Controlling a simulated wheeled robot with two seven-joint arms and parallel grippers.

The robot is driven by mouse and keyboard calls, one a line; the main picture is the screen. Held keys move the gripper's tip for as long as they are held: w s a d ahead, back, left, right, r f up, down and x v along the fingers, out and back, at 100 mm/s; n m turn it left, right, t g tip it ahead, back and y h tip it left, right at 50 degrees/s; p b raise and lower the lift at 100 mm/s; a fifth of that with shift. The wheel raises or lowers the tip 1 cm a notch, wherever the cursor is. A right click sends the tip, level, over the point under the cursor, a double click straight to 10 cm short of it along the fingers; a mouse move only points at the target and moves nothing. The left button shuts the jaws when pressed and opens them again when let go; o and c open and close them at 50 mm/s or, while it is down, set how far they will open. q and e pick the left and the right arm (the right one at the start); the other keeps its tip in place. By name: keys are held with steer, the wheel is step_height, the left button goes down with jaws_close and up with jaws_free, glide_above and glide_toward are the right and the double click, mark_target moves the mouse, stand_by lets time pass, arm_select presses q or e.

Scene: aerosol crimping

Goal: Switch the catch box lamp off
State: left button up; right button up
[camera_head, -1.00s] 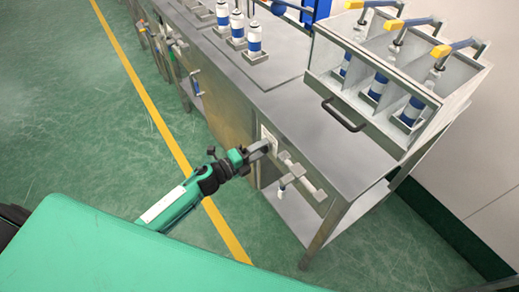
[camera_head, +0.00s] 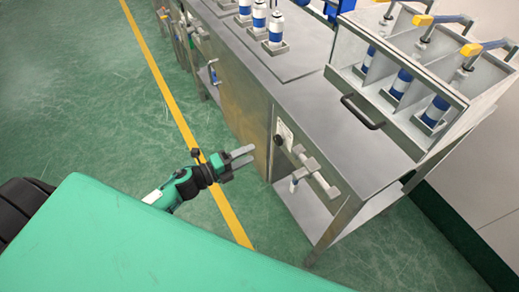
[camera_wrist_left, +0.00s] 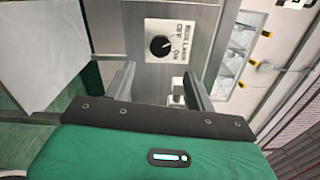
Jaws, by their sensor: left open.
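The lamp switch is a black rotary knob (camera_head: 279,140) on a white plate (camera_head: 286,130) on the bench's front panel. In the left wrist view the knob (camera_wrist_left: 161,45) sits on its plate (camera_wrist_left: 184,52), with lettering that seems to read box lamp, off and on. Which mark the knob points at is not clear. My left gripper (camera_head: 249,155) is open and empty, in front of the panel and apart from the knob. In the wrist view its two fingers (camera_wrist_left: 160,78) stand either side below the knob. The catch box (camera_head: 398,125) is on the bench top. My right gripper is out of view.
A bracket with a lever-like fitting (camera_head: 312,168) projects from the panel right of the switch. The steel bench (camera_head: 315,115) carries several blue-and-white cans (camera_head: 276,27). The catch box has a black handle (camera_head: 362,112). Green floor in front is clear.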

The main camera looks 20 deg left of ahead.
arm_select(q)
steer(key=shift+v, duration=1.9)
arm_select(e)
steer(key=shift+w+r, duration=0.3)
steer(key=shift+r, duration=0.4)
